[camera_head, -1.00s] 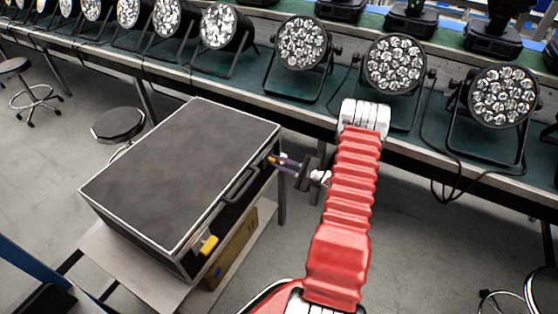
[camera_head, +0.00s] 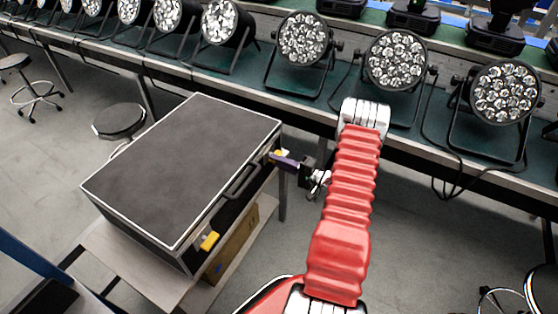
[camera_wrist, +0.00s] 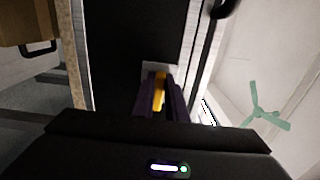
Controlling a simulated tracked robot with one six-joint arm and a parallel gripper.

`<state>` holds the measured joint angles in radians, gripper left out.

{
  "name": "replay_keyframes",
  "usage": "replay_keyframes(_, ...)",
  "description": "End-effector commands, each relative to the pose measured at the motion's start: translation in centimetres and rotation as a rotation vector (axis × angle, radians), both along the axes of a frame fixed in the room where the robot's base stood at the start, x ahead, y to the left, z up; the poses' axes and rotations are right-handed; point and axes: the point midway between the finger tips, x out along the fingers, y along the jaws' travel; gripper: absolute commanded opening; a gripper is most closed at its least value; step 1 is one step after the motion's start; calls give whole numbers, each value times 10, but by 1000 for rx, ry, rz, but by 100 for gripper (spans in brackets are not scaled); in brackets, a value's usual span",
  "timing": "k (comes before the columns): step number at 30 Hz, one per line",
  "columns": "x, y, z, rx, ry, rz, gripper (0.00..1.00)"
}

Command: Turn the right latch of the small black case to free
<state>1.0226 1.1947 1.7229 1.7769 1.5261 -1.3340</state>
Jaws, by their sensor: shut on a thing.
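The small black case (camera_head: 180,170) with pale metal edging stands closed on a low table at the left of the head view. Its yellow left latch (camera_head: 209,241) is on the front face near the lower corner. My gripper (camera_head: 278,158) is at the right end of that face. In the wrist view my gripper (camera_wrist: 161,95) has its two dark purple fingers shut on the yellow right latch (camera_wrist: 159,88), which sits on a grey plate. Only a little of that latch shows beyond the fingers in the head view (camera_head: 283,153). I cannot tell its exact angle.
The case handle (camera_head: 241,182) is between the two latches. A brown cardboard box (camera_head: 235,247) is below the case, under the tabletop. A long bench (camera_head: 300,100) with several par cans runs behind. A stool (camera_head: 119,119) stands behind the case.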

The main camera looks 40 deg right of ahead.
Motion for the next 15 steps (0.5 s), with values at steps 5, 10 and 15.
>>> replay_keyframes(5,-1,6,-5,-23,-2,10,0)
replay_keyframes(10,-1,6,-5,-28,-3,10,0)
replay_keyframes(15,-1,6,-6,-27,-1,10,0)
